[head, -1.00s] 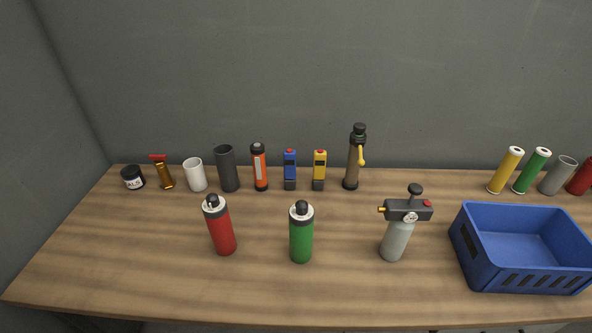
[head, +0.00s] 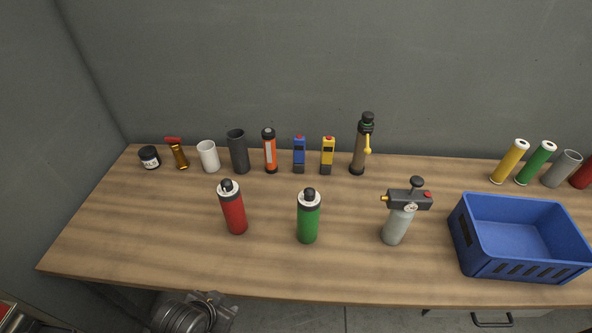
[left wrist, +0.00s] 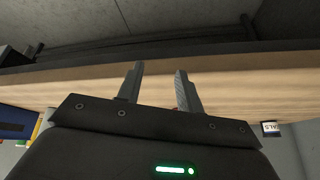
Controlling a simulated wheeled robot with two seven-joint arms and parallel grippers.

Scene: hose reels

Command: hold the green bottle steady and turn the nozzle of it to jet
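The green bottle (head: 308,222) stands upright near the front middle of the table, with a pale collar and a dark nozzle (head: 309,195) on top. The nozzle's setting is too small to read. My left gripper (left wrist: 160,70) is open in the left wrist view, its two fingers apart with nothing held between them. In the head view, grey parts of my left arm show at the bottom edge, below the table front and well apart from the green bottle. My right gripper is not in view.
A red bottle (head: 234,212) stands left of the green one, and a grey sprayer (head: 396,226) stands to its right. A blue crate (head: 517,267) is at the right. Several tubes and tools line the back of the wooden table (head: 150,235). The front strip is clear.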

